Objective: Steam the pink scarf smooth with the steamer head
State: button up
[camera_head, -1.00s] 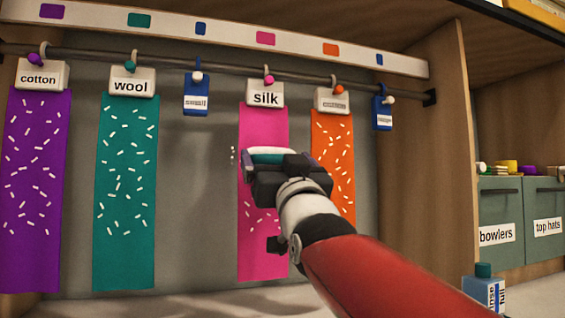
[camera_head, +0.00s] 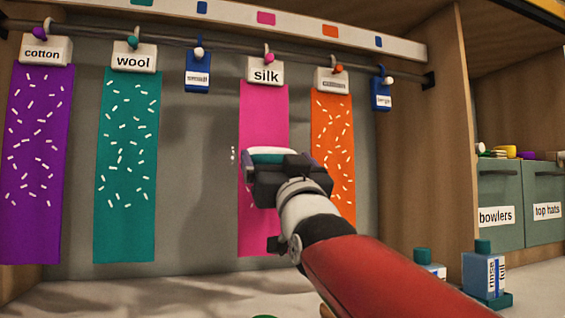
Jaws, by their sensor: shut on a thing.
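The pink scarf (camera_head: 264,115) hangs from the rail under a white "silk" tag (camera_head: 266,71). I cannot tell whether the steamer head touches the scarf.
Purple (camera_head: 32,160), teal (camera_head: 127,165) and orange (camera_head: 333,150) scarves with white flecks hang from the same rail (camera_head: 225,62). Bottles (camera_head: 482,270) stand at lower right, near drawers (camera_head: 500,208).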

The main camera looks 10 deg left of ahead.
jog(key=shift+f+b, duration=1.75)
jog(key=shift+f, duration=1.2)
jog(key=shift+s, duration=0.15)
jog(key=s+d, duration=0.8)
jog(key=s, duration=0.4)
jog(key=shift+s, duration=0.3)
jog(key=shift+f, duration=0.1)
